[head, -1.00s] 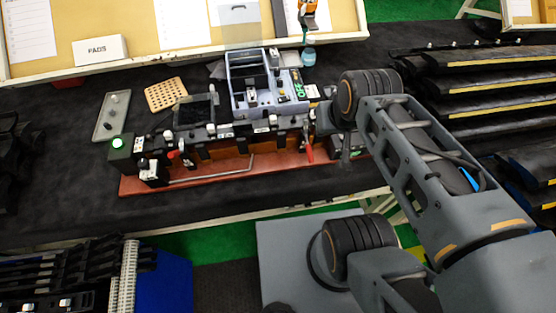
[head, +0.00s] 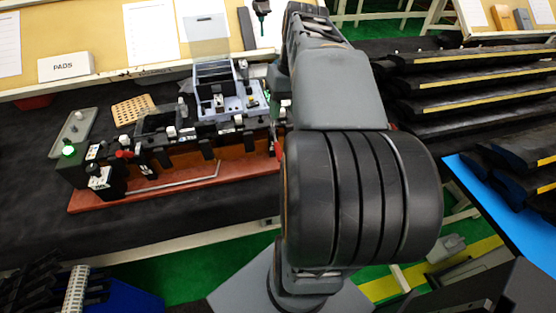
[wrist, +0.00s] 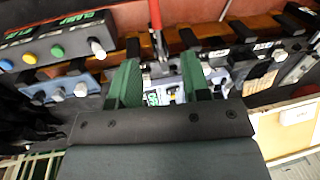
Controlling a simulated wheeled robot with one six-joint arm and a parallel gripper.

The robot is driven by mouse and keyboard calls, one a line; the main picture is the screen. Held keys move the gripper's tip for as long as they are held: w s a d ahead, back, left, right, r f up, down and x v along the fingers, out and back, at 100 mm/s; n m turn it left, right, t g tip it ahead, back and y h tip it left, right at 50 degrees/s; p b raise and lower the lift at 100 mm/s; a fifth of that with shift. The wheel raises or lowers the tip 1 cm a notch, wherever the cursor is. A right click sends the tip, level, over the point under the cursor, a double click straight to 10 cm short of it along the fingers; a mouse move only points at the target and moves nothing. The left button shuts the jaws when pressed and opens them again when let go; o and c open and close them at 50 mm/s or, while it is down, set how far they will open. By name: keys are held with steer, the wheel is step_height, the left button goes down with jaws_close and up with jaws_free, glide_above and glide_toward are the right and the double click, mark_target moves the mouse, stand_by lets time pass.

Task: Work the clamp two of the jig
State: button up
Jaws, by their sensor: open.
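The jig is a long fixture on a red-brown base (head: 180,188) on the dark bench in the head view. Red clamp handles show at its left (head: 123,154) and at its right (head: 278,147), beside my arm. I cannot read which is clamp two. In the wrist view a red handle (wrist: 155,16) stands just beyond my fingertips, in front of the brown jig rail (wrist: 205,32). My gripper (wrist: 160,66) has its two green fingers apart, with the handle's lower end roughly in line with the gap. The head view hides the gripper behind my arm.
A blue-grey bin (head: 215,72) stands behind the jig. A control box with coloured buttons (wrist: 57,50) is left in the wrist view. A green lamp (head: 68,151) glows at the jig's left end. Dark stepped racks (head: 470,80) fill the right.

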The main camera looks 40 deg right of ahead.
mark_target(279, 149)
steer(key=f, duration=0.4)
steer(key=a+f, duration=0.1)
steer(key=f, duration=0.4)
steer(key=f+b, duration=0.1)
steer(key=f, duration=0.3)
steer(key=shift+w+a+f, duration=0.2)
steer(key=shift+w+f, duration=0.15)
jaws_close()
